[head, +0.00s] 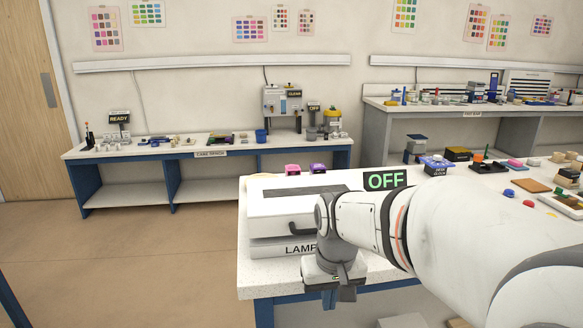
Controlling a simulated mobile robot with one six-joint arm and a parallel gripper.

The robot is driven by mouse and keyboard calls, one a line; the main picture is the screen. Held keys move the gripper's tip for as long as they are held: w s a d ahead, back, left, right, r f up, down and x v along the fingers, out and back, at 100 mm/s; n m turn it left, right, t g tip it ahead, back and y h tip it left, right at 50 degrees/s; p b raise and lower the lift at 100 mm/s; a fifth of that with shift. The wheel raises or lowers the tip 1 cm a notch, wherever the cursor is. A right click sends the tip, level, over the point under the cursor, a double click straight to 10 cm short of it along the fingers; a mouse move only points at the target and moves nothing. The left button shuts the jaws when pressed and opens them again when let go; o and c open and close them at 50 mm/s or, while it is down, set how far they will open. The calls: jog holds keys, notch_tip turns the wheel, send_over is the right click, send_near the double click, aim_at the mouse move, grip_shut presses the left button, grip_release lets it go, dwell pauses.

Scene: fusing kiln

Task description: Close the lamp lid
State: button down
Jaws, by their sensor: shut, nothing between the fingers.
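The lamp (268,228) is a pale box on the near white worktop, labelled "LAMP" on its front. Its lid (268,203) is the upper part, with a long dark panel on top and a dark handle (300,230) at the front. The lid looks low over the base, but I cannot tell whether it is fully down. My gripper (339,297) points down in front of the lamp's right front corner, shut and empty. My arm and wrist hide the lamp's right side and part of its label. I cannot tell whether the gripper touches the lamp.
Pink (292,170) and purple (317,169) small items sit behind the lid. Coloured pieces and trays crowd the worktop's right. A "CARE BENCH" table (210,154) stands at the back. Open floor (150,260) lies left.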

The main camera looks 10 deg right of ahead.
jog(key=w+r+p, duration=0.6)
jog(key=r+p, duration=0.4)
jog(key=r, duration=0.3)
jog(key=w+r+p, duration=0.6)
jog(key=r+p, duration=0.5)
jog(key=r, duration=0.2)
jog(key=p, duration=0.2)
send_over(308, 205)
jog(key=s+d, duration=0.1)
jog(key=s, duration=0.2)
notch_tip(308, 205, down, 9)
jog(key=shift+s+d+r, duration=0.1)
jog(key=shift+s+d, duration=0.05)
jog(key=shift+s+f+p, duration=0.15)
jog(key=shift+s+f, duration=0.25)
jog(key=shift+f, duration=0.3)
jog(key=shift+s+f+p, duration=0.15)
jog(key=shift+s+f, duration=0.25)
jog(key=shift+f, duration=0.3)
jog(key=shift+s+f+p, duration=0.15)
jog(key=shift+s+f, duration=0.25)
jog(key=shift+f, duration=0.3)
jog(key=f+b, duration=0.2)
jog(key=shift+s+f+b, duration=0.35)
jog(key=shift+s+f, duration=0.15)
jog(key=shift+s, duration=0.15)
